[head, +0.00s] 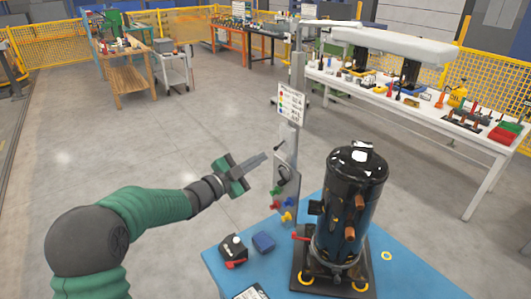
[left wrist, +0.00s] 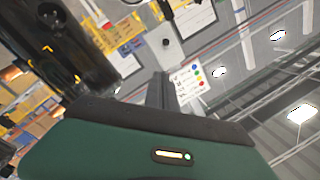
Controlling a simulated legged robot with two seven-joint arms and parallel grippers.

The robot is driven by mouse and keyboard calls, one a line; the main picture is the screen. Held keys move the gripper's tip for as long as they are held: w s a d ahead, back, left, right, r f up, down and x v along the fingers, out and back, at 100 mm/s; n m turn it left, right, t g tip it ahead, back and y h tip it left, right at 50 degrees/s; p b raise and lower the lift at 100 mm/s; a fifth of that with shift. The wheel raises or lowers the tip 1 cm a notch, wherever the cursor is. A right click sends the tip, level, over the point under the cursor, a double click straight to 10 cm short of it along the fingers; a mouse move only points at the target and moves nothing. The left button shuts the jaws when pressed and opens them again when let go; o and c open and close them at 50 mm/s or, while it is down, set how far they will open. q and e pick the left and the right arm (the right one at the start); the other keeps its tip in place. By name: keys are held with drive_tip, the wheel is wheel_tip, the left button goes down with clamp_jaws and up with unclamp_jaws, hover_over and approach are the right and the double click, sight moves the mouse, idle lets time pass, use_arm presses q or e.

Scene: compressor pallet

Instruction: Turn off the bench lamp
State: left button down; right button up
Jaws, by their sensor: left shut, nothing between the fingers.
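A grey post (head: 297,72) stands behind the blue-topped pallet. A pale arm (head: 333,22) reaches right from its top; I cannot tell if this is the bench lamp or if it is lit. On the post is a panel (head: 292,158) with a small dark lever and several coloured knobs, and a label sheet (head: 291,104) above. My left gripper (head: 262,159) is shut and empty, its fingers pointing right towards the panel, apparently just short of it. In the left wrist view its fingers (left wrist: 160,92) show near the label sheet (left wrist: 187,80) and a round dark knob (left wrist: 166,42). My right gripper is not in view.
A black compressor (head: 350,205) stands upright on the blue pallet top (head: 410,275), right of the panel. A cluttered white workbench (head: 440,120) is behind right. The floor at left is clear.

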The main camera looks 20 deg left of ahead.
use_arm(q)
drive_tip(key=s+a+f+n+g+y, duration=0.1)
drive_tip(key=s+f+n+g+y, duration=0.3)
drive_tip(key=s+f+n+y, duration=0.65)
drive_tip(key=s+d+f+n+g+h+p, duration=0.1)
drive_tip(key=s+f+g, duration=0.3)
drive_tip(key=s, duration=0.7)
drive_tip(key=s+d+f+n+g+h, duration=0.1)
drive_tip(key=s+f+g, duration=0.4)
drive_tip(key=s, duration=0.7)
wheel_tip(320, 180, down, 3)
drive_tip(key=shift+d+r+n+g+p, duration=0.15)
drive_tip(key=shift+d+n+g+p, duration=0.2)
drive_tip(key=shift+d+n, duration=0.55)
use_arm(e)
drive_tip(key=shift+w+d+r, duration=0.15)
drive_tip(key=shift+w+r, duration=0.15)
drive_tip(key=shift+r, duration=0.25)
use_arm(q)
drive_tip(key=shift+d, duration=0.2)
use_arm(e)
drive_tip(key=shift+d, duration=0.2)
